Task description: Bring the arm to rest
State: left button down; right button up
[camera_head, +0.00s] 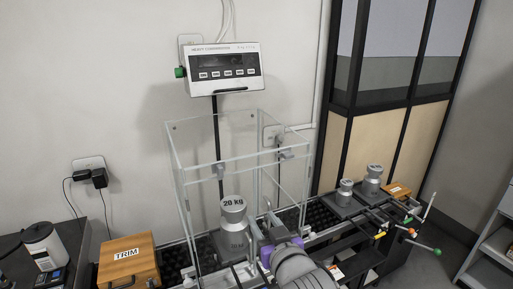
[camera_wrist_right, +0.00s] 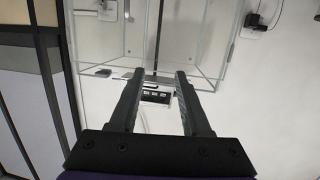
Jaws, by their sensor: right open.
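My right gripper (camera_head: 264,224) is at the front of the glass case (camera_head: 172,150), by its right side. In the right wrist view its two fingers (camera_wrist_right: 160,78) stand apart with nothing between them. A grey weight marked 20 kg (camera_head: 233,212) stands upright inside the case, left of the gripper and apart from it. The clear case also shows beyond the fingertips in the wrist view (camera_wrist_right: 208,66). My right forearm hides part of the case's front right area. My left gripper does not show.
A display unit (camera_head: 224,88) hangs above the case. A wooden TRIM box (camera_head: 128,272) stands to the left. Two more grey weights (camera_head: 345,192) (camera_head: 373,180) and rods with coloured knobs (camera_head: 436,251) are on the right. A shelf (camera_head: 488,240) stands at the far right.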

jog(key=s+d+f+m+g+h, duration=0.2)
jog(key=s+d+f+g+h, duration=0.1)
jog(key=s+d+f, duration=0.6)
jog(key=s+d+f+m+g+h, duration=0.2)
jog(key=s+d+f+g, duration=0.4)
jog(key=s+d+f, duration=0.3)
jog(key=s+f, duration=0.3)
jog(key=f, duration=0.3)
jog(key=shift+d+f+h, duration=0.2)
jog(key=shift+d+h, duration=0.05)
jog(key=shift+h, duration=0.15)
